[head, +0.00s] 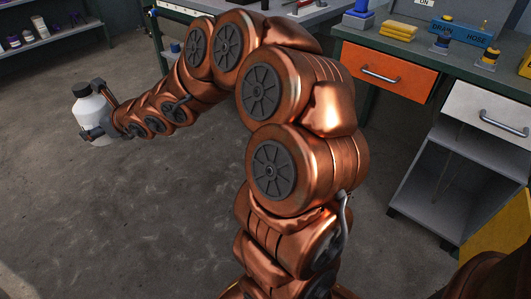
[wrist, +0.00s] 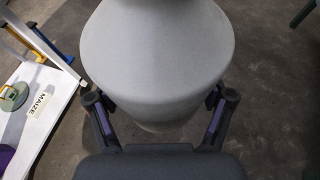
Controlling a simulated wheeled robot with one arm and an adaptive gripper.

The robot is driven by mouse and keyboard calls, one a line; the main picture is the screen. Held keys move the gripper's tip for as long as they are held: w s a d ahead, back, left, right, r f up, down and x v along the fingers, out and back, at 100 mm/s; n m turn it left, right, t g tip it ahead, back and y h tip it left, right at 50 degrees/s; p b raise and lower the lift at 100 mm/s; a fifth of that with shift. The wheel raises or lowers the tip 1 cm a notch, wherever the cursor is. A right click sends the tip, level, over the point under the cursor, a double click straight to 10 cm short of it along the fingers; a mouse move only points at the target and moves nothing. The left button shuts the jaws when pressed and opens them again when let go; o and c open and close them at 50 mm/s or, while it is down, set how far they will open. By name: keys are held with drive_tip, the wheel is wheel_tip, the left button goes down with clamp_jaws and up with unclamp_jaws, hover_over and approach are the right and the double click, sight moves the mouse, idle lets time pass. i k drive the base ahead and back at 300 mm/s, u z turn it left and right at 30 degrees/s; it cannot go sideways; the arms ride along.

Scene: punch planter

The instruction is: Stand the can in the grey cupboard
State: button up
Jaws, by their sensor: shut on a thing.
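The can (head: 93,116) is a white, bottle-shaped container with a black cap, at the left in the head view. My gripper (head: 97,133) is shut on it from the right side and holds it upright over the floor. In the wrist view the can (wrist: 158,60) fills the middle, with the two fingers of my gripper (wrist: 160,98) on either side of its lower part. The grey cupboard (head: 455,180) stands at the right in the head view, under a pale drawer, with an open front. Part of its right side is cut off by the frame.
An orange drawer (head: 385,72) sits under the bench at the right. A blue box (head: 463,32) and yellow blocks (head: 398,31) lie on the bench. A shelf with jars (head: 40,38) is at the upper left. The grey floor (head: 130,220) at the left is clear.

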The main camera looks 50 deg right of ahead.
sight(430, 208)
drive_tip(key=i, duration=1.15)
drive_tip(key=z, duration=3.55)
